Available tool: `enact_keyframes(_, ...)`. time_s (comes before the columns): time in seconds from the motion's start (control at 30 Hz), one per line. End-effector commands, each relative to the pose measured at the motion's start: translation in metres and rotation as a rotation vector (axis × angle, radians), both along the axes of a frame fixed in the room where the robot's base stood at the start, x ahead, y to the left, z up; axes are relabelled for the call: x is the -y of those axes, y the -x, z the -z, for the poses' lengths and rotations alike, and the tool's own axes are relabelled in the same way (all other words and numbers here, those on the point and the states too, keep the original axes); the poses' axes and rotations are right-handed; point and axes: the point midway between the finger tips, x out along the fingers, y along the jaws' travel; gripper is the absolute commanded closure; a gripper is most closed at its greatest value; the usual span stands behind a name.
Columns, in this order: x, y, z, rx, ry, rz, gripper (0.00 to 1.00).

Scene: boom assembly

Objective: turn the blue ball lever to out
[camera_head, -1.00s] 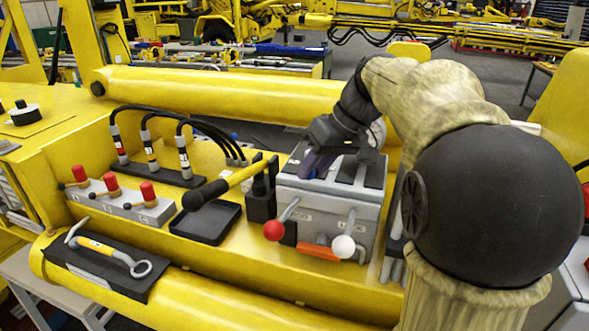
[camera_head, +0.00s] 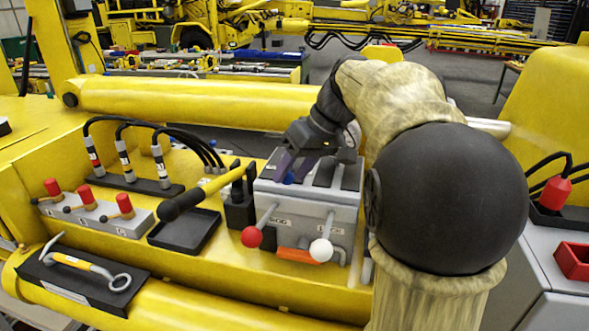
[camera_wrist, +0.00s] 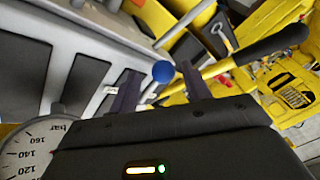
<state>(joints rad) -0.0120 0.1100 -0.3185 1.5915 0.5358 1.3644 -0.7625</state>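The blue ball lever shows as a small blue ball (camera_wrist: 162,71) on a thin rod in the wrist view. In the head view the blue ball (camera_head: 289,178) is partly hidden at my fingertips, over the near left part of the grey valve block (camera_head: 345,199). My gripper (camera_wrist: 158,78) is open, with one dark finger on each side of the ball. Gaps show between the ball and both fingers in the wrist view; I see no contact. My gripper also shows in the head view (camera_head: 292,172), tilted down over the block.
A red ball lever (camera_head: 251,237) and a white ball lever (camera_head: 321,250) stick out from the block's front. A yellow-handled bar with a black grip (camera_head: 182,206) lies close on the left. A pressure gauge (camera_wrist: 35,150) is near my gripper.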

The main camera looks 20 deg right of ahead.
Motion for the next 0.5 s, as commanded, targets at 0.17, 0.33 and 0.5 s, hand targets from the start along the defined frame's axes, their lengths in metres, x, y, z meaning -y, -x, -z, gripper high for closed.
enact_keyframes(0.17, 0.0, 0.001, 0.0, -0.003, 0.0, -0.003, 0.52)
enact_keyframes(0.33, 0.005, 0.003, -0.008, -0.002, 0.001, -0.001, 0.52)
enact_keyframes(0.5, 0.016, 0.008, -0.029, 0.0, 0.001, 0.0, 0.52)
